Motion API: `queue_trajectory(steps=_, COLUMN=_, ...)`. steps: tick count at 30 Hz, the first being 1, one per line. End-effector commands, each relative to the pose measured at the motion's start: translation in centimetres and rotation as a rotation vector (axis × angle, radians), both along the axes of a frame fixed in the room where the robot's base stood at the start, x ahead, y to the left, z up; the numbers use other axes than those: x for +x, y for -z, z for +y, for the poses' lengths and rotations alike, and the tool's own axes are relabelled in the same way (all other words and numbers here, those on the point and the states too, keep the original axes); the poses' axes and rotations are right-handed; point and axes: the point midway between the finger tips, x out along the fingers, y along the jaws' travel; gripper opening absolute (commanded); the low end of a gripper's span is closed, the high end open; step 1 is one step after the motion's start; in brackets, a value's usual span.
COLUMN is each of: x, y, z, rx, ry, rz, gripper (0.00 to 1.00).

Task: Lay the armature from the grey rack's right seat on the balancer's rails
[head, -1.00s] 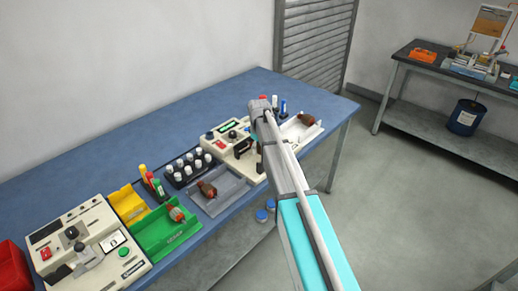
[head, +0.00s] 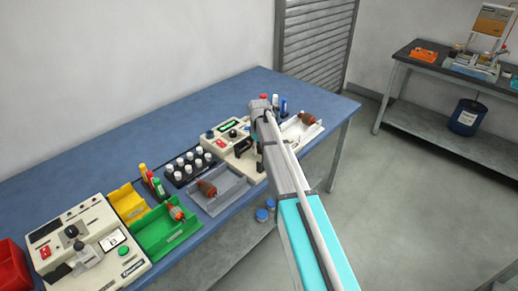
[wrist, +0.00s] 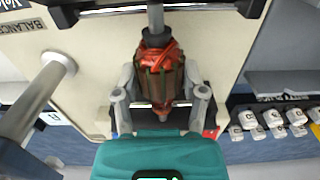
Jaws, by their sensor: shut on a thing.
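My gripper (wrist: 160,98) is shut on an armature (wrist: 160,72) with red windings, a dark laminated core and a grey shaft. The shaft points to the top of the wrist view. The cream balancer (wrist: 90,75) lies beneath, with dark bracket ends at the top left (wrist: 62,16) and top right. I cannot tell whether the shaft touches the rails. In the head view the balancer (head: 217,146) is partly covered by my arm, which hides the gripper and held armature. The grey rack (head: 236,193) holds another armature (head: 207,189) on its left; its right side looks empty.
A green bin (head: 160,238) with an armature, a yellow bin (head: 128,203) and a black holder of white-capped bottles (head: 178,178) stand left of the balancer. A pale tray (head: 300,133) with an armature lies right of it. The blue bench is clear behind.

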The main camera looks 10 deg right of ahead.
Motion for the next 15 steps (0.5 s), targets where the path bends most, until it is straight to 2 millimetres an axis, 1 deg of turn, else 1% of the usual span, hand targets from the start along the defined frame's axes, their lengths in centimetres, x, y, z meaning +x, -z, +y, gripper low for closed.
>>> queue_trajectory(steps=15, x=0.0, y=0.47, z=-0.03, rx=0.0, ry=0.001, rz=0.0, gripper=0.0)
